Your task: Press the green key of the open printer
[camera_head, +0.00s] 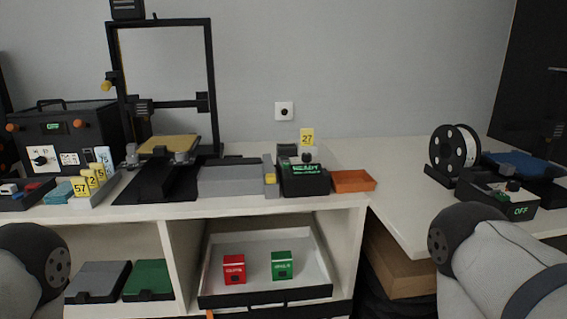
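The open-frame printer (212,85) stands on the left counter, with a black gantry and a tan bed plate (168,145). A black control box (303,180) to its right shows green lettering that seems to read READY. A pale knob-like part and a yellow tag marked 27 (307,136) show at its top. I cannot make out a green key on this box. Neither of my grippers is in view; only parts of my arms show at the bottom left and bottom right corners.
An orange tray (353,181) sits right of the control box. A second box reading OFF (520,211) and a filament spool (455,150) stand on the right counter.

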